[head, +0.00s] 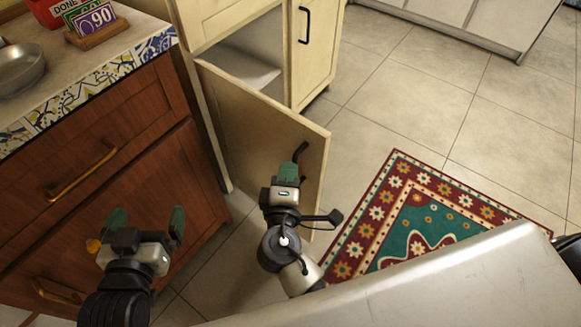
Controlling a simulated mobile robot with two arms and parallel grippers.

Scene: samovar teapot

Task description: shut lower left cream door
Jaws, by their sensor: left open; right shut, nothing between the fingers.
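The lower left cream door (253,128) stands open, swung out from its cream cabinet (228,22) toward me. The dark cabinet opening (249,52) shows behind it. A dark handle (300,151) sits near the door's free edge. My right gripper (289,173) is shut, with its green fingertips in front of the door's face, close to the handle. I cannot tell whether it touches the door. My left gripper (147,228) is open and empty, to the left, in front of the brown wooden cabinet.
The brown wooden cabinet (110,150) with brass handles stands at left under a tiled counter (95,85) holding a metal bowl (20,68) and number cards (92,20). A patterned rug (380,195) lies at right on the tiled floor (420,100), which is otherwise clear.

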